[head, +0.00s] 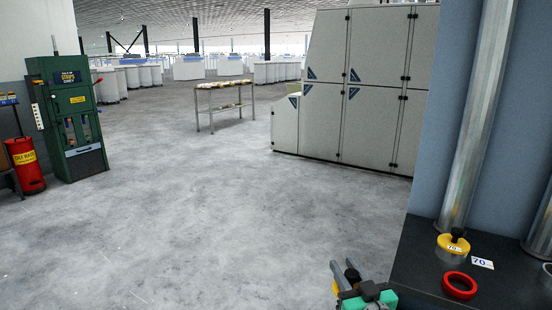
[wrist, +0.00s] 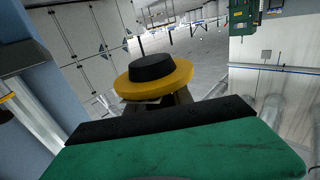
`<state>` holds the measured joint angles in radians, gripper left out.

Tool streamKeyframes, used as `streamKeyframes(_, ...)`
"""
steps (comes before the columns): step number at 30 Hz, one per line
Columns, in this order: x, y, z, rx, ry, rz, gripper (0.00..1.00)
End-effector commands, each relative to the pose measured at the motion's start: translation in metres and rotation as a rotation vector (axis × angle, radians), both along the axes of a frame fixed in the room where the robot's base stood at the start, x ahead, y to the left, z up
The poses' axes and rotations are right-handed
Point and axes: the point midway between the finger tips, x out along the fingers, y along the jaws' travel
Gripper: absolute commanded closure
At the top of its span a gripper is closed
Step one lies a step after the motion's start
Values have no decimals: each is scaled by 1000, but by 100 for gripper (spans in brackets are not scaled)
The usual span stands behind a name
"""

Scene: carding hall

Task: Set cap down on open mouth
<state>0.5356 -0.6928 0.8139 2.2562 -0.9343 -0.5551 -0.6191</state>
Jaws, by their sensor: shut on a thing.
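A yellow cap with a black knob (wrist: 152,83) is held at the end of my gripper, clear of any surface. In the wrist view its brim hides most of the fingers. In the head view my gripper (head: 344,270) is at the bottom, left of the dark bench, with a sliver of yellow beside it. On the bench, a red ring (head: 460,286) lies near the front; it looks like the rim of an open mouth, but its depth is unclear. My gripper is left of it, apart.
The dark bench (head: 425,261) fills the lower right. A metal pipe (head: 476,120) rises behind the yellow cap, and a white "70" card (head: 482,263) lies beside it. A large grey cabinet (head: 350,90) and a table (head: 222,95) stand farther back. Open floor lies to the left.

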Motion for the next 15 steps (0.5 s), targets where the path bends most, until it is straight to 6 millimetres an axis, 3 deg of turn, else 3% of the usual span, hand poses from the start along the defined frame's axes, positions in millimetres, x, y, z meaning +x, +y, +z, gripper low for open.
streamKeyframes(7, 11, -1, 18, -3, -1, -114, 100)
streamKeyframes(15, 10, 4, 48, -2, -3, -202, 100)
